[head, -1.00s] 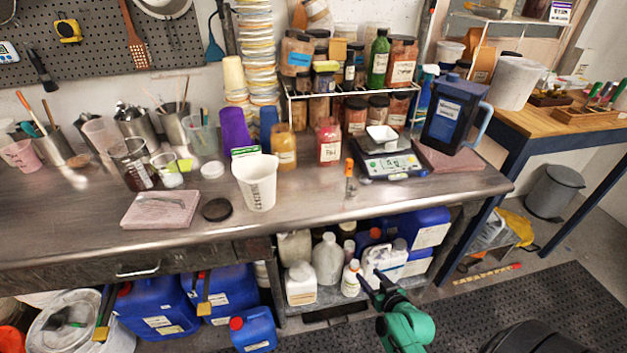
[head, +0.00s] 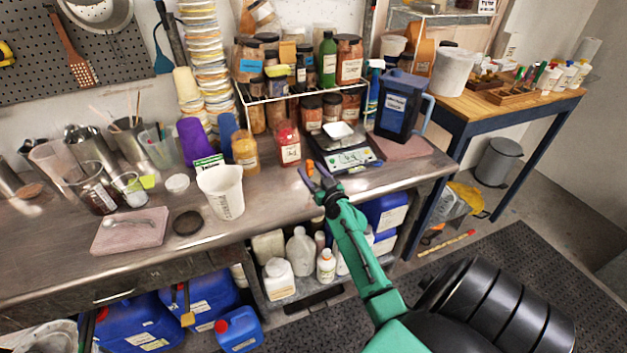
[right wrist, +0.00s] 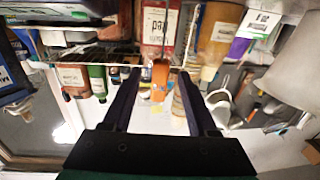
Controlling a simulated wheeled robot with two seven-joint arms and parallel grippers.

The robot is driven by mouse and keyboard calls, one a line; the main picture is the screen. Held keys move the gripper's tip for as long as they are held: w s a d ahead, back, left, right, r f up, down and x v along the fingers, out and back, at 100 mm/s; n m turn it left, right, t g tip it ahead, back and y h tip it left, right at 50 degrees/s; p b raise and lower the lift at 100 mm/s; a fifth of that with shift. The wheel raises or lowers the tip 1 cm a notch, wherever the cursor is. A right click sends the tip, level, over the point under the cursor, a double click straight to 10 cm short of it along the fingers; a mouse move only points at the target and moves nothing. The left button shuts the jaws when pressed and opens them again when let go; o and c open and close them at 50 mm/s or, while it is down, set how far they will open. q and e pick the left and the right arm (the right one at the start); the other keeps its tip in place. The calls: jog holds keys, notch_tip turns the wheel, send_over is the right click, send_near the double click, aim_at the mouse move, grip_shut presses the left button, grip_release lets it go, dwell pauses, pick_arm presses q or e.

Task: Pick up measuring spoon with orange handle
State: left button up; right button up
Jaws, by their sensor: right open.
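An upright orange handle (head: 310,166), which appears to be that of the measuring spoon, stands on the metal bench in front of the scale. Its lower part is hidden by my right gripper in the head view. My right gripper (head: 314,178) is open at the bench's front edge, with its fingers pointing at the handle. In the right wrist view the orange handle (right wrist: 160,73) shows between the two fingertips, and both fingers look apart from it. I cannot tell how far it is from the fingers. My left gripper is not in view.
The digital scale (head: 345,155) with a white dish stands just behind and right. A red jar (head: 288,143), an amber jar (head: 245,152) and a white beaker (head: 221,190) stand to the left. A blue pitcher (head: 401,105) is at the right. A shelf holds jars behind.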

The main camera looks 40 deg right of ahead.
jog(key=shift+x, duration=0.95)
jog(key=shift+s+f, duration=0.15)
grip_shut()
notch_tip(320, 180, up, 8)
jog(key=p, duration=0.3)
jog(key=shift+a+f, duration=0.1)
notch_tip(320, 180, up, 12)
jog(key=b, duration=0.1)
